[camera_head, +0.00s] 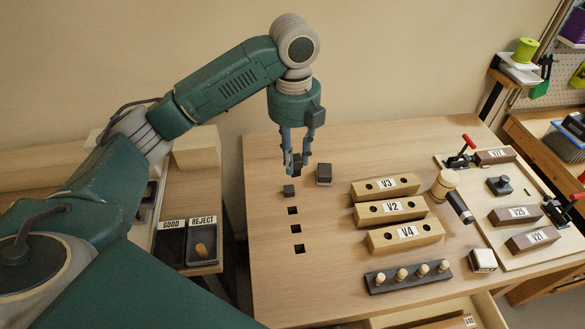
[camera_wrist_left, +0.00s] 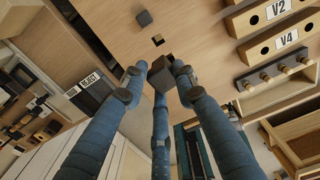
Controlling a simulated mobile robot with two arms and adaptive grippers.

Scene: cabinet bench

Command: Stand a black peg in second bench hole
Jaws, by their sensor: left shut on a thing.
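My left gripper (camera_head: 297,168) is shut on a black peg (camera_wrist_left: 161,72) and holds it above the far left part of the bench. Another black peg (camera_head: 289,190) stands at the far end of a row of square holes; it also shows in the left wrist view (camera_wrist_left: 144,18). Nearer me in that row are three open holes, the farthest (camera_head: 293,211) just in front of the standing peg, then the middle one (camera_head: 296,229) and the nearest one (camera_head: 300,249). An open hole (camera_wrist_left: 157,40) shows beyond the held peg in the left wrist view. My right gripper is out of view.
A dark block (camera_head: 324,174) sits right of the gripper. Wooden blocks V3 (camera_head: 385,186), V2 (camera_head: 391,208) and V4 (camera_head: 405,235) and a dark peg rack (camera_head: 408,276) stand farther right. A mallet (camera_head: 447,185) lies beside them. GOOD and REJECT trays (camera_head: 170,243) are at the left.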

